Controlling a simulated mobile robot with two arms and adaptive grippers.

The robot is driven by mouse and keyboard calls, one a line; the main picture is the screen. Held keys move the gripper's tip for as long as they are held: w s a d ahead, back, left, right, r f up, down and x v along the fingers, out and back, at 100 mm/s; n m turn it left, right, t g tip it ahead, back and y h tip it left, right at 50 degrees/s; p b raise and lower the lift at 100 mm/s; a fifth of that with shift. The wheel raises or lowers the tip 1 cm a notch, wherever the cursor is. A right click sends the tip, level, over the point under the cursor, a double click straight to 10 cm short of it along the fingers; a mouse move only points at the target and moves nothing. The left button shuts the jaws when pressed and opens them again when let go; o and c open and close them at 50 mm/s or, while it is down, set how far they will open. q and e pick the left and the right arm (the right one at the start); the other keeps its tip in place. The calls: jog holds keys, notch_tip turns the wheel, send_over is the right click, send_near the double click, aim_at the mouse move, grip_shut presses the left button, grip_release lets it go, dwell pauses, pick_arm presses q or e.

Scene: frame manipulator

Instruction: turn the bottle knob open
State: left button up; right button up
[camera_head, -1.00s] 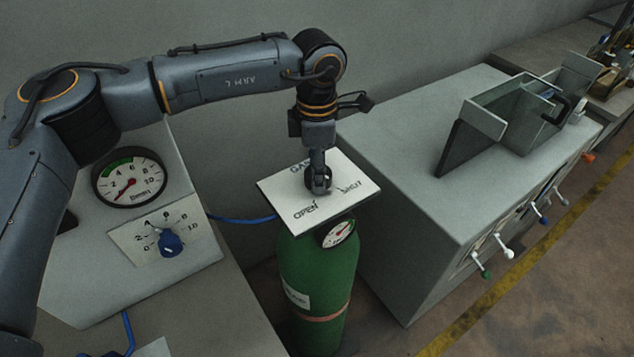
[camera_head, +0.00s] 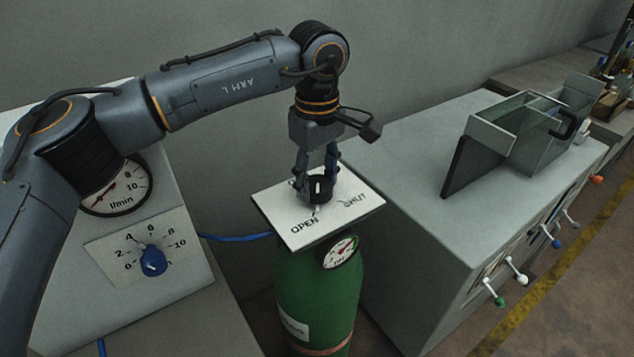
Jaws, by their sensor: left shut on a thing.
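The bottle knob (camera_head: 319,189) is a small black knob with a white mark, on a white plate (camera_head: 349,223) lettered OPEN and SHUT. The plate sits on top of the green gas bottle (camera_head: 318,300). The knob's white pointer is toward the OPEN lettering. My left gripper (camera_head: 318,182) points down from above with its fingers on either side of the knob, shut on it. The fingers partly hide the knob and the plate's back lettering. A small gauge (camera_head: 341,251) is on the bottle just below the plate. My right gripper is not in view.
At left a panel holds an l/min gauge (camera_head: 115,189), partly behind my left arm, and a blue dial (camera_head: 153,261). A grey bench (camera_head: 430,201) stands right of the bottle, with a glass-walled box (camera_head: 514,121) on top and coloured-tipped levers along its front.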

aim_at(318, 182)
pick_arm(q)
jog(key=shift+m, duration=0.8)
jog(key=o, duration=1.2)
jog(key=shift+c, duration=0.2)
notch_tip(318, 182, up, 12)
